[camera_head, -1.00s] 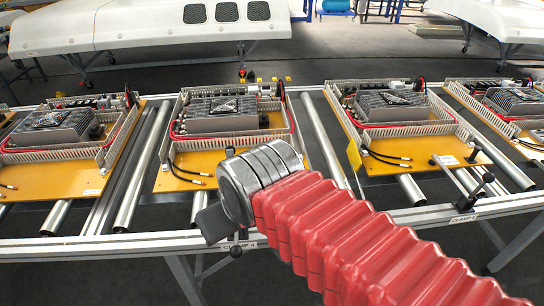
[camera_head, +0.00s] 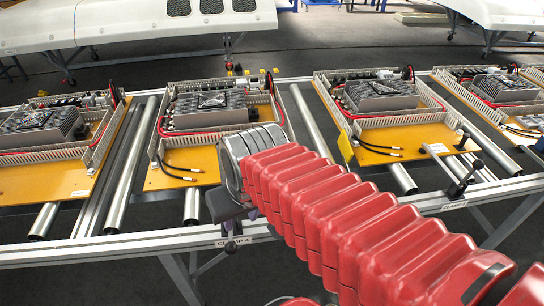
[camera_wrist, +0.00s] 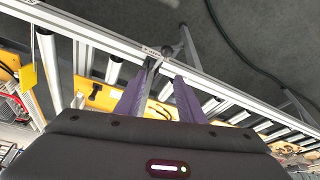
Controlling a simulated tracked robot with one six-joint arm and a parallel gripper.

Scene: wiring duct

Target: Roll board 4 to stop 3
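Several yellow boards with grey units and ducts lie in a row on a roller line. One board (camera_head: 190,178) is behind my wrist; another board (camera_head: 405,138) is to its right. No board number is readable, so I cannot tell which is board 4. The clamp 4 label (camera_head: 236,241) is on the front rail, with its dark clamp handle (camera_head: 231,246) beside it, right below my gripper (camera_head: 235,212). In the wrist view my gripper (camera_wrist: 162,76) has its purple fingers apart, with the clamp's dark lever (camera_wrist: 150,64) at the tips. I cannot tell whether they touch it.
A second clamp (camera_head: 465,178) with a black handle stands on the rail at the right. A yellow tag (camera_head: 346,146) stands by the right-hand board. Bare rollers (camera_head: 130,165) show between boards. White shells on stands are behind the line.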

